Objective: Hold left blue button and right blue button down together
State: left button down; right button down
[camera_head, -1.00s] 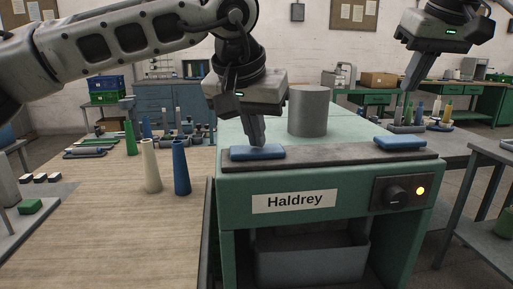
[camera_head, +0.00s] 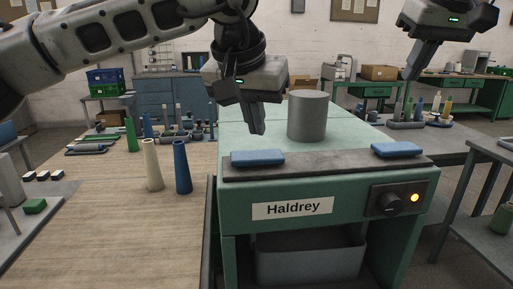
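The left blue button (camera_head: 257,158) and the right blue button (camera_head: 396,150) sit on the dark front strip of the green Haldrey machine (camera_head: 350,199). My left gripper (camera_head: 258,130) hangs a little above and behind the left button, apart from it, with its fingers together and nothing seen between them. My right gripper (camera_head: 411,75) is well above the right button, its fingers pointing down and together, touching nothing. Both buttons are in full view.
A grey cylinder (camera_head: 307,116) stands on the machine top between the buttons. A lit amber lamp (camera_head: 415,198) and a black knob (camera_head: 390,203) are on the front panel. A cream cone (camera_head: 152,165) and a blue cone (camera_head: 182,167) stand on the wooden table at left.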

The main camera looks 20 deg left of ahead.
notch_tip(320, 180, up, 5)
jog(key=p, duration=0.4)
dwell(0.3)
